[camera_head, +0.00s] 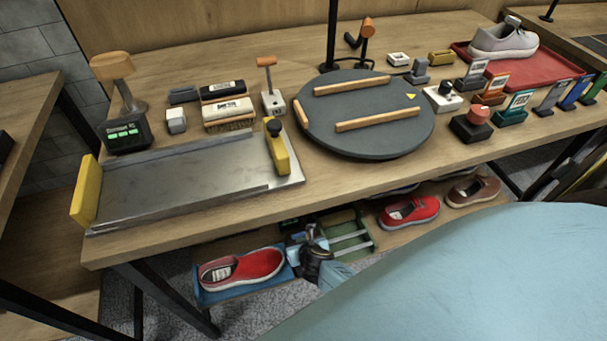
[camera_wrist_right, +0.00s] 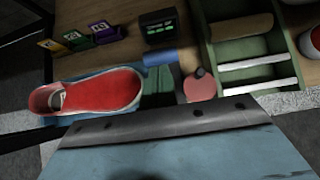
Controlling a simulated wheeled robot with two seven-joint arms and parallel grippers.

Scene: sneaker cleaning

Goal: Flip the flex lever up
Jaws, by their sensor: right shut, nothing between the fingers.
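A red shoe (camera_head: 242,267) rests on a blue plate (camera_head: 213,296) on the shelf under the table. The shoe also shows in the right wrist view (camera_wrist_right: 105,92). In that view a round red knob (camera_wrist_right: 201,88) sits just right of the shoe and plate. It looks like the flex lever's end, but no label shows, and its stem is hard to make out. My right gripper (camera_head: 309,238) is shut and empty, right of the shoe's plate at shelf height. Its fingertips are not clear in the wrist view. My left gripper is not in view.
A small box with a green display (camera_wrist_right: 160,28) and a green frame with pale bars (camera_wrist_right: 243,56) stand beside the shoe. Another red shoe (camera_head: 408,212) and a brown shoe (camera_head: 473,190) lie farther right. The tabletop edge (camera_head: 180,232) overhangs the shelf.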

